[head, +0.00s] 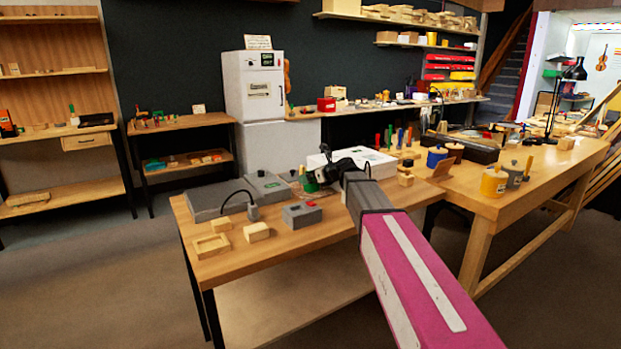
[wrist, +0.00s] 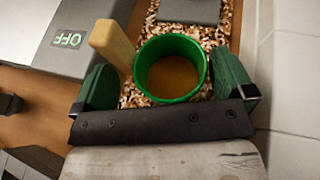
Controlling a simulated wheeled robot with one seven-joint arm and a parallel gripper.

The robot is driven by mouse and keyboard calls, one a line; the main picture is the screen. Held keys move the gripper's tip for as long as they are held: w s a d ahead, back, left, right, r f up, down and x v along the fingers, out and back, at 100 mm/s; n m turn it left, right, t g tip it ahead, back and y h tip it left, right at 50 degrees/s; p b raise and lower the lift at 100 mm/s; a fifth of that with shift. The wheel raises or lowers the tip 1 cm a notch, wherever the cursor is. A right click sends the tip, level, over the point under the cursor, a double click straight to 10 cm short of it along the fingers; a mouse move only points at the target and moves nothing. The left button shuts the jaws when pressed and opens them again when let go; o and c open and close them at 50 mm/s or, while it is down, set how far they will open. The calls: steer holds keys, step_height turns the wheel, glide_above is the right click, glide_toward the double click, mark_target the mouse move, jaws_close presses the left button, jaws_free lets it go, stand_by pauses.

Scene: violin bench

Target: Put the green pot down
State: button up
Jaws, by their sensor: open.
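The green pot (wrist: 172,97) is seen from above in the wrist view, upright, with brown contents inside. It appears to stand on a speckled, cork-like patch (wrist: 220,34). My gripper (wrist: 165,72) is open, with one green finger on each side of the pot. A gap shows at the left finger; the right finger is very close to the pot, and I cannot tell if it touches. A pale wooden handle (wrist: 112,45) leans at the pot's left side. In the head view the pot (head: 309,185) is small and partly hidden by my gripper (head: 322,176).
A grey box marked OFF (wrist: 75,35) lies left of the pot in the wrist view. On the bench (head: 285,255) are a grey box (head: 302,214) and wooden blocks (head: 257,232). A white box (head: 365,160) is behind my gripper.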

steer(key=v, duration=1.1)
